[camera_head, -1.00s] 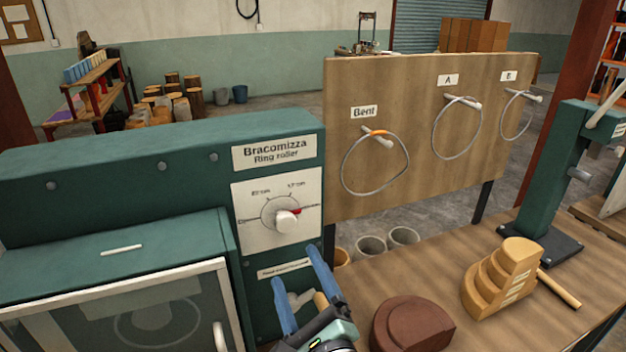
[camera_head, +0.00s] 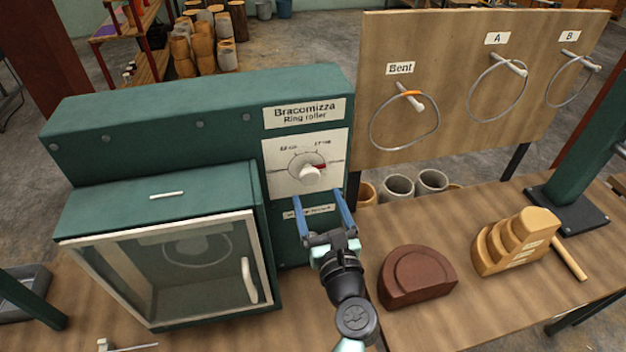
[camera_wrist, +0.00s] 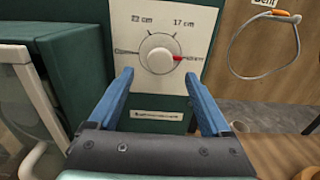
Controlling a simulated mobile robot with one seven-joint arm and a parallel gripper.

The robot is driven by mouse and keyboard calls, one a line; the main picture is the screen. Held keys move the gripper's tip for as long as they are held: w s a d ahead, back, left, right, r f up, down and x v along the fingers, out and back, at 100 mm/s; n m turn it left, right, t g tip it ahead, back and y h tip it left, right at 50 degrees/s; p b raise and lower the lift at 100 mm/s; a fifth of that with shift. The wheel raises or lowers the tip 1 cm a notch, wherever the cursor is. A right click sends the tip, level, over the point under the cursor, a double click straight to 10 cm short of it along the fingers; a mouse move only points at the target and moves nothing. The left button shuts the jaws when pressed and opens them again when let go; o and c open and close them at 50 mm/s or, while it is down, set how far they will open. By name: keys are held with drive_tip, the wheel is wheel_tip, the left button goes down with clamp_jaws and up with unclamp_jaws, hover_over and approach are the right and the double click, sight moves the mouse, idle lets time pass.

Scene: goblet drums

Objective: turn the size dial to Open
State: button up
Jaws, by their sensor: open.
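The size dial (camera_head: 311,174) is a white round knob on a pale plate on the front of the green ring roller (camera_head: 215,115). In the wrist view the dial (camera_wrist: 159,60) has a red mark pointing right, at a label too small to read surely. The labels 22 cm and 17 cm are above it; the left label is also hard to read. My gripper (camera_head: 320,198) is open and empty, its blue fingers pointing at the plate just below the dial. In the wrist view, my gripper (camera_wrist: 158,80) has its fingertips on either side, lower than the knob.
A glass-fronted door (camera_head: 175,265) with a white handle is left of my arm. A brown block (camera_head: 417,278) and a stepped wooden block (camera_head: 515,243) lie on the bench to the right. A board (camera_head: 470,125) with hanging rings stands behind.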

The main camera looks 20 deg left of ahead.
sight(311, 180)
drive_tip(key=shift+x, duration=2.5)
clamp_jaws()
